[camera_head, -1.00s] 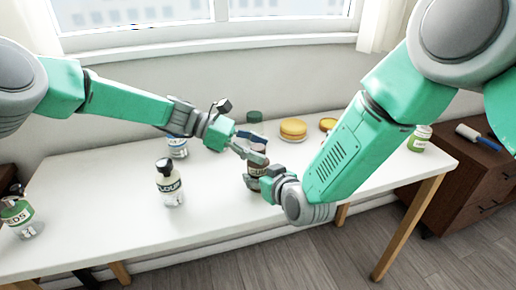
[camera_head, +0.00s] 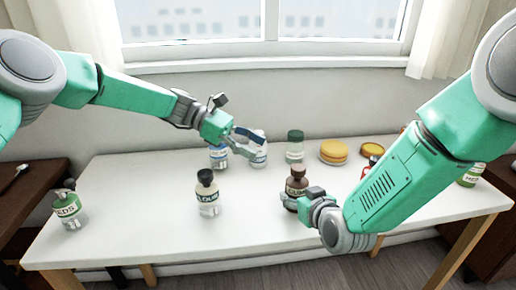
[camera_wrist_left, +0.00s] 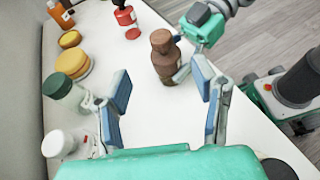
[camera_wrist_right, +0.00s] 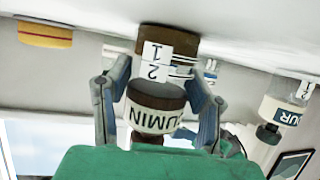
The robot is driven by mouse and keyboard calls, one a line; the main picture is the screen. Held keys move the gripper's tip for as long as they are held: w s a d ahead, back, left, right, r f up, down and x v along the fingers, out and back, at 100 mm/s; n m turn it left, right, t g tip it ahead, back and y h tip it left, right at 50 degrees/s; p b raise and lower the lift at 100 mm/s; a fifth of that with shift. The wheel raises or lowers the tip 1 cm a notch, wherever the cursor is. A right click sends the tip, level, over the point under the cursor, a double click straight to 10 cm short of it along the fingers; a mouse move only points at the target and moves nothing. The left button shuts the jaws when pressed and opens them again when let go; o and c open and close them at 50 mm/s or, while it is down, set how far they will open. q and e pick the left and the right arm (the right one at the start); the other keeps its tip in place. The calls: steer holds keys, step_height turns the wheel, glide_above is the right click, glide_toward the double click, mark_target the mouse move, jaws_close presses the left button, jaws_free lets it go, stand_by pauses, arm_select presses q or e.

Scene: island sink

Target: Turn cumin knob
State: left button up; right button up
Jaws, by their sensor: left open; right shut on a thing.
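In the left wrist view the jar (camera_wrist_left: 162,62) lies beyond the spread fingers.
The white table (camera_head: 150,215) holds a flour jar (camera_head: 208,195) left of the cumin jar, a green-labelled jar (camera_head: 68,208) at far left, a green-capped jar (camera_head: 295,148) and yellow rounds (camera_head: 333,152) behind. White jars stand close to my left gripper. The table's front left is clear.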

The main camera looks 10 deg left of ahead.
stand_by(0.3)
arm_select(q)
steer(key=w+d+r+n+t+y, duration=0.1)
steer(key=w+d+r+n+t, duration=0.25)
steer(key=w+r+t, duration=0.35)
steer(key=w+d+r+n+t, duration=0.3)
steer(key=w+n+t, duration=0.15)
steer(key=w, duration=0.55)
steer(key=n+g+y, duration=1)
steer(key=y, duration=0.2)
glide_toward(299, 166)
step_height(299, 166, down, 10)
steer(key=shift+s+d+f, duration=0.1)
steer(key=shift+s+f, duration=0.05)
